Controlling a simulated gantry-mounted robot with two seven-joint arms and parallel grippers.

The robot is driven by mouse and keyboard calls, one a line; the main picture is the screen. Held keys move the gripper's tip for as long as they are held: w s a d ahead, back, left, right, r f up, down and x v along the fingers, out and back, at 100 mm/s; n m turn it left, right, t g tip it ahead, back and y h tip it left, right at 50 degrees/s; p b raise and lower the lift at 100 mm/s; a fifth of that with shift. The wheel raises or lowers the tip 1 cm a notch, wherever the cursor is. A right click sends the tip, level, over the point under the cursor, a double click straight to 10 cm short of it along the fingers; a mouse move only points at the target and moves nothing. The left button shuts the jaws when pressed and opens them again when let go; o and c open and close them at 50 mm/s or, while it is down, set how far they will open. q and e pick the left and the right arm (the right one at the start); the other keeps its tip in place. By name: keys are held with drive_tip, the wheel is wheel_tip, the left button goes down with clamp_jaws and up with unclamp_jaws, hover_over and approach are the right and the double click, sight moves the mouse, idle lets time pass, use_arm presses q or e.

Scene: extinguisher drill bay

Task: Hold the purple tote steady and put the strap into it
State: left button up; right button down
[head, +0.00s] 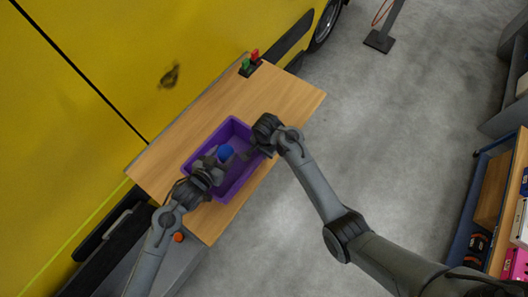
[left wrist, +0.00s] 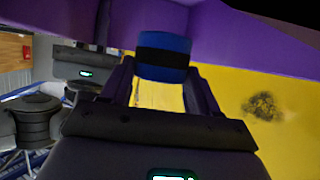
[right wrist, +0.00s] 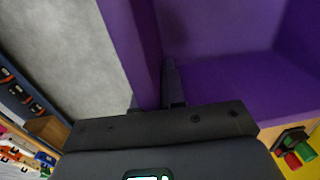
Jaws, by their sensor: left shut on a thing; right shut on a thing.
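The purple tote (head: 238,183) sits on the wooden table, open side up. The strap (head: 225,152) is a blue roll with a black band across it, clear in the left wrist view (left wrist: 163,45). My left gripper (head: 218,161) is shut on the strap and holds it over the tote's opening; its exact height is hard to tell. My right gripper (head: 259,150) is shut on the tote's right-hand wall, which runs between its fingers in the right wrist view (right wrist: 148,45). One of its fingers is mostly hidden behind that wall.
The wooden table (head: 290,97) is mostly bare beyond the tote. A small holder with red and green pieces (head: 250,64) stands at its far corner. A yellow vehicle (head: 110,60) borders the table on the left. Shelving (head: 490,190) stands far right across open floor.

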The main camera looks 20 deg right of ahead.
use_arm(q)
drive_tip(key=shift+f, duration=1.05)
drive_tip(key=o, duration=1.3)
drive_tip(key=shift+f, duration=0.1)
drive_tip(key=v, duration=1.2)
use_arm(e)
drive_tip(key=c, duration=1.1)
unclamp_jaws()
drive_tip(key=shift+r, duration=0.1)
